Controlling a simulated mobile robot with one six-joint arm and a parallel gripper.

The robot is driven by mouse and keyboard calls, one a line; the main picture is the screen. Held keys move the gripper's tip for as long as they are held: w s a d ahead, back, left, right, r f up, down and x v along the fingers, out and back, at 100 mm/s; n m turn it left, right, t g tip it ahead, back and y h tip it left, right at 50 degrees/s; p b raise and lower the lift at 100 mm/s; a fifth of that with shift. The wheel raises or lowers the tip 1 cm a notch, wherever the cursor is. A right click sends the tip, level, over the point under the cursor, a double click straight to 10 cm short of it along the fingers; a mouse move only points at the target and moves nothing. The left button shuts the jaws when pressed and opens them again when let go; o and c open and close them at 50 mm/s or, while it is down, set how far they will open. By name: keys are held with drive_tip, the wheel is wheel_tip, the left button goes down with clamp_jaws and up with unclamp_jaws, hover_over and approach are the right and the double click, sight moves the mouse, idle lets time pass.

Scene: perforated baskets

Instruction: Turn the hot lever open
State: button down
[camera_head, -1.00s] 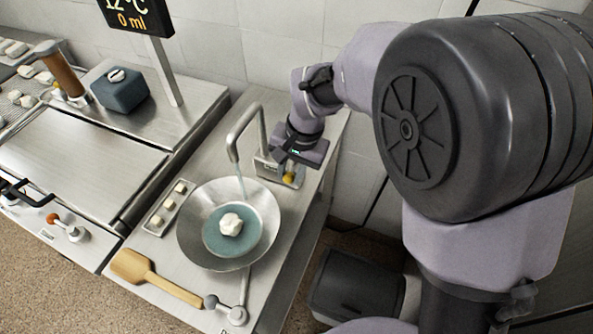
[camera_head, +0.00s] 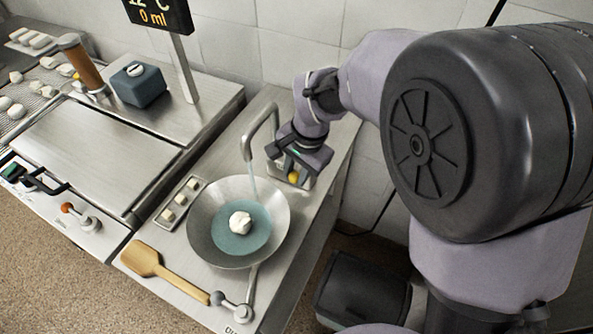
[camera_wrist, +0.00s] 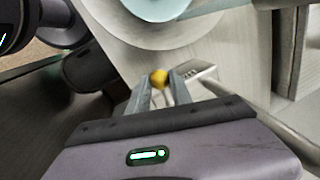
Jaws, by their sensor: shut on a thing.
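A lever with a yellow ball knob (camera_head: 293,177) is on the metal tap block (camera_head: 273,152); no hot marking is readable. In the wrist view the yellow knob (camera_wrist: 159,77) shows at the fingertips. My gripper (camera_wrist: 157,88) is shut on this lever, with a finger on each side of it; the lever's stem is mostly hidden. In the head view my gripper (camera_head: 296,168) is over the tap block and hides part of it. The curved spout (camera_head: 262,133) stands left of it, and a thin bluish stream (camera_head: 253,186) runs from it into the bowl.
The metal bowl (camera_head: 203,210) holds bluish liquid and a white lump (camera_head: 240,222). A wooden spatula (camera_head: 148,262) and a small tray (camera_head: 165,217) lie left of it. The wall (camera_head: 300,55) is close behind.

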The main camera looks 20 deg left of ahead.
drive_tip(key=c, duration=1.1)
unclamp_jaws()
drive_tip(key=shift+c, duration=0.2)
drive_tip(key=shift+r, duration=0.1)
drive_tip(key=d+r+p, duration=0.1)
drive_tip(key=r+p, duration=0.2)
drive_tip(key=r, duration=0.5)
drive_tip(key=s+d+r+p, duration=0.1)
drive_tip(key=d+r+p, duration=0.1)
drive_tip(key=r, duration=0.7)
drive_tip(key=shift+p, duration=0.8)
drive_tip(key=shift+d, duration=0.1)
